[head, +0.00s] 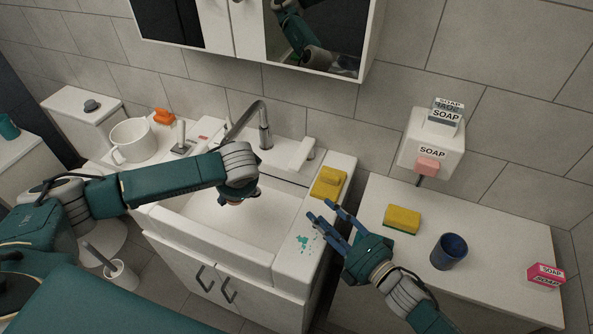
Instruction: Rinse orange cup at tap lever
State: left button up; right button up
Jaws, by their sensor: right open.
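The curved grey tap (263,125) stands at the back of the white sink (225,262). A white block-like part (302,153) is right of the tap, and a small upright handle (181,138) is on its left; I cannot tell which is the lever. My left gripper (238,200) points down over the basin, mostly hidden by its own wrist. A small brownish-orange patch shows beneath it; I cannot tell whether it is the orange cup. My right gripper (335,213) is open and empty, fingers spread near the sink's right edge.
A yellow sponge (328,183) lies on the sink's right ledge, another (402,219) on the right counter by a dark blue cup (449,251) and pink soap box (545,275). A white mug (132,141) and orange object (164,116) stand left. A soap dispenser (432,150) hangs right.

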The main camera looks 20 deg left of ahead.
aim_at(296, 170)
jog(key=w+a+m+t, duration=0.1)
jog(key=w+a+m+t+h, duration=0.1)
jog(key=w+a+m+t, duration=0.1)
jog(key=shift+a, duration=0.25)
jog(key=shift+w+a+f+m+t+h, duration=0.15)
jog(key=shift+w+a+m+t+h, duration=0.25)
jog(key=shift+m, duration=0.2)
jog(key=x, duration=1.1)
jog(key=shift+w+a, duration=0.15)
jog(key=shift+w, duration=0.2)
grip_shut()
